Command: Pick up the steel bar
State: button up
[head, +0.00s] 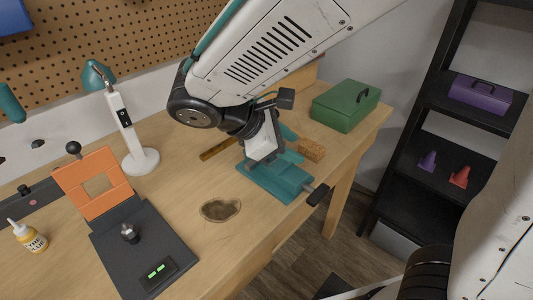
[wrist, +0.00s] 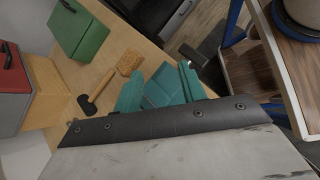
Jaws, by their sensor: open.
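I cannot clearly make out the steel bar in either view. A teal vise (head: 283,184) sits near the table's front edge; it also shows in the wrist view (wrist: 165,88). Its black-ended handle (head: 318,195) sticks out toward the front. My gripper (head: 264,160) is open and points down at the vise, hiding part of it. I cannot tell whether anything lies between the fingers. In the wrist view, a grey body with a dark edge fills the foreground and covers what is below.
A green toolbox (head: 345,105) and a brown block (head: 311,150) stand right of and behind the vise. A wooden handle (head: 217,149) lies behind my gripper.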

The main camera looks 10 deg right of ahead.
aim_at(250, 163)
jog(key=a+f+n+t, duration=0.2)
jog(key=a+n, duration=0.1)
jog(key=a, duration=0.1)
jog(key=w+a+f+n+t+h, duration=0.1)
jog(key=a+f+n+t, duration=0.1)
jog(key=a, duration=0.3)
jog(key=w+a+f+n+t+h, duration=0.1)
jog(key=a+n+t, duration=0.1)
jog(key=a, duration=0.3)
jog(key=shift+w+f+n, duration=0.2)
jog(key=shift+f+n, duration=0.2)
jog(key=shift+n, duration=0.4)
jog(key=x, duration=0.7)
jog(key=shift+s+d+f, duration=0.2)
jog(key=shift+s+f, duration=0.05)
grip_shut()
